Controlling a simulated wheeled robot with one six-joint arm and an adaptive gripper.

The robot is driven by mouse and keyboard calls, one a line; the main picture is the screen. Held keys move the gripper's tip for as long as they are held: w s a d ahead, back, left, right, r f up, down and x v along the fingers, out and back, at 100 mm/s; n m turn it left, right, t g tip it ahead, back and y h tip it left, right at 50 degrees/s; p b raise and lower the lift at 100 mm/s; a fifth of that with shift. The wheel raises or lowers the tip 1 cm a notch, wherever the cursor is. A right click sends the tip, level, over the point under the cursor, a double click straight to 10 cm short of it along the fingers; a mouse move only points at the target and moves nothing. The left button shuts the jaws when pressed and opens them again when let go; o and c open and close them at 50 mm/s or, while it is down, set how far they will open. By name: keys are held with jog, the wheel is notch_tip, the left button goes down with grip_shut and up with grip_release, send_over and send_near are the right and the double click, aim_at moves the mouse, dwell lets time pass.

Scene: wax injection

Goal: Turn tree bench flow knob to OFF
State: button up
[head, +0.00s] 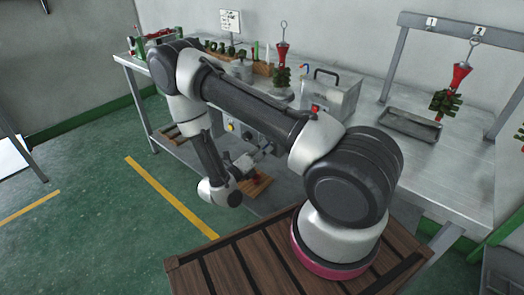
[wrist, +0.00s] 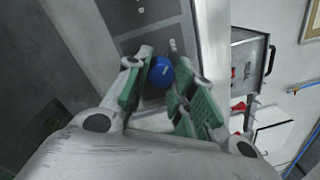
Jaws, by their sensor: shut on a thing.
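A round blue knob (wrist: 161,73) on a grey panel (wrist: 130,13) sits between the two green-padded fingers of my gripper (wrist: 163,68) in the wrist view. My gripper is shut on this knob. White marks show on the panel beyond the knob, too small to read. In the head view my gripper (head: 264,149) reaches the front of the metal bench (head: 390,160), by a control panel (head: 238,131) under the top. The blue knob is hidden there, and its pointer position cannot be told.
A yellow knob (head: 229,127) is on the same panel, left of my gripper. A metal box with a handle (head: 330,92) and a grey tray (head: 410,124) stand on the bench. Red and green wax trees (head: 451,96) hang on stands. Green floor lies open at left.

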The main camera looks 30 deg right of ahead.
dwell(0.4)
jog(key=o, duration=1)
jog(key=shift+o, duration=0.2)
jog(key=shift+a, duration=0.1)
jog(key=v, duration=1.1)
jog(key=shift+s+a, duration=0.25)
jog(key=shift+a, duration=0.1)
jog(key=shift+f, duration=0.1)
